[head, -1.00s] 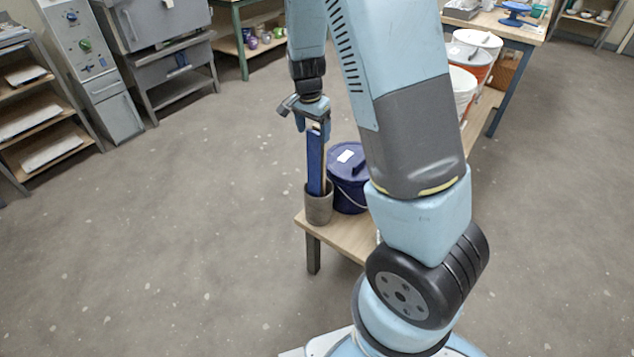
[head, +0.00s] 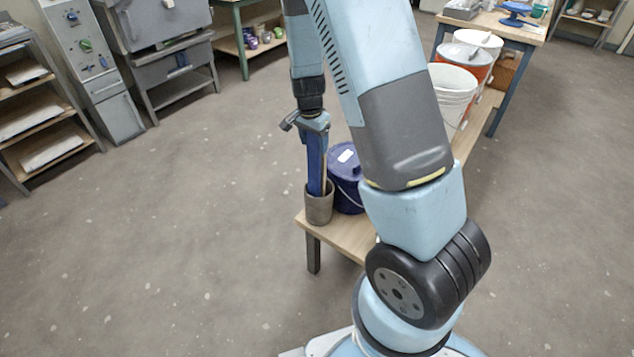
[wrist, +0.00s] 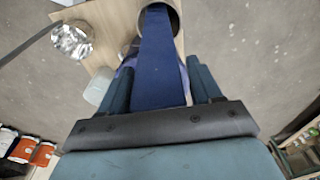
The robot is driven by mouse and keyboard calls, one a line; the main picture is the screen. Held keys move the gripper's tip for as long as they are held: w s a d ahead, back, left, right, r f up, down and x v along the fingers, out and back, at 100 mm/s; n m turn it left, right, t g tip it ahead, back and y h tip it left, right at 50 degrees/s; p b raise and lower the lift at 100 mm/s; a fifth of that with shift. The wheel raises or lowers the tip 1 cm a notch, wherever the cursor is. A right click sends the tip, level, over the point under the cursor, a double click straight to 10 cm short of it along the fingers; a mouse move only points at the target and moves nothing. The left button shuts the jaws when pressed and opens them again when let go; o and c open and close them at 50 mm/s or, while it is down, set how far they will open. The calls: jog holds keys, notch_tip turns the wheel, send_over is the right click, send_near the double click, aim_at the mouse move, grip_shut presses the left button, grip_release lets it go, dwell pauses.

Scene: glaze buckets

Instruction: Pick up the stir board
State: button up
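The stir board (head: 315,170) is a long dark blue board standing upright in a grey cylindrical pot (head: 319,209). A thin tan strip shows along its right side. In the wrist view the board (wrist: 160,60) runs from the pot's mouth (wrist: 172,8) down between my fingers. My gripper (head: 313,130) is above the pot, pointing down, with the board's upper end between its fingers. In the wrist view my gripper (wrist: 160,80) looks open, with a finger on each side and narrow gaps to the board. The board's lower end is hidden in the pot.
The pot stands at the near left corner of a low wooden bench (head: 345,231). A dark blue lidded bucket (head: 346,170) stands close to its right. White buckets (head: 452,90) and an orange one (head: 475,61) are farther along. Open floor lies left.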

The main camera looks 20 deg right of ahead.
jog(key=c, duration=1)
jog(key=shift+o, duration=0.2)
jog(key=shift+r, duration=0.1)
jog(key=shift+r, duration=0.3)
notch_tip(320, 180, up, 17)
jog(key=s+a+r, duration=0.1)
jog(key=s+a, duration=0.9)
jog(key=a, duration=0.4)
jog(key=shift+s+a, duration=0.3)
